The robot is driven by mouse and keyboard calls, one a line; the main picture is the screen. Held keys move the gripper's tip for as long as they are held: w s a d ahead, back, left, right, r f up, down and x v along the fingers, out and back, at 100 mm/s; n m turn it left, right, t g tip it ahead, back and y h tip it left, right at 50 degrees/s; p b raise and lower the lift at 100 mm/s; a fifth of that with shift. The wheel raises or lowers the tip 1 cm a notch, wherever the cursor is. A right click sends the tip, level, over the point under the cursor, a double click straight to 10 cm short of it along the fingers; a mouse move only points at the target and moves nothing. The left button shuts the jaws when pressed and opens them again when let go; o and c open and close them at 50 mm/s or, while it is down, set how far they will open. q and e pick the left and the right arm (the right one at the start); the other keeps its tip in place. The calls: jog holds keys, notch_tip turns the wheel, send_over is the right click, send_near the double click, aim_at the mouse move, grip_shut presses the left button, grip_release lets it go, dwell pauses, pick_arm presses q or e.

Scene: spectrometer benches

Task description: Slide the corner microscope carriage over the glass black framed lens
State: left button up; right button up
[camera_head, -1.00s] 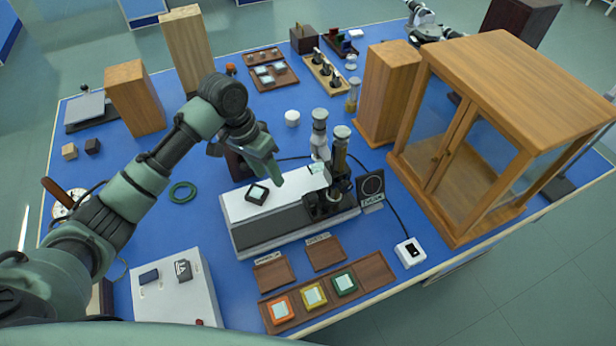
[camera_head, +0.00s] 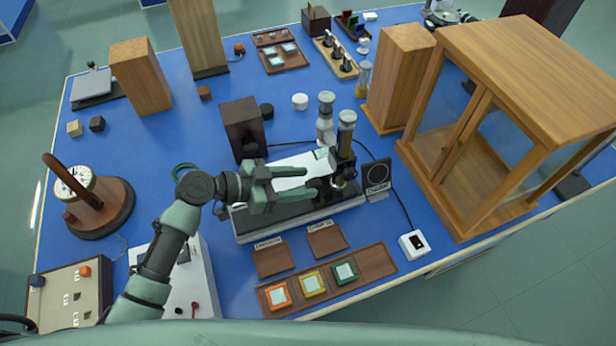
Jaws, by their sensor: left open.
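A two-tubed microscope carriage (camera_head: 345,150) stands upright at the right end of a long bench (camera_head: 290,226) with a pale top and grey side. My left gripper (camera_head: 309,182) is over the middle of this bench, open, its fingers pointing right towards the carriage. A small gap seems to remain between fingertips and carriage; contact cannot be told for sure. The black framed glass lens is not visible now; my gripper and wrist cover the part of the bench top where it lay. My right gripper is out of view.
A black panel with a ring (camera_head: 377,178) stands right of the carriage. A tray of coloured framed slides (camera_head: 378,262) lies in front. A dark box (camera_head: 243,128) stands behind the bench and a wood-and-glass cabinet (camera_head: 448,222) to the right. Blue table is free at left centre.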

pick_arm(q)
jog(key=shift+x, duration=1.25)
grip_shut()
dwell(0.5)
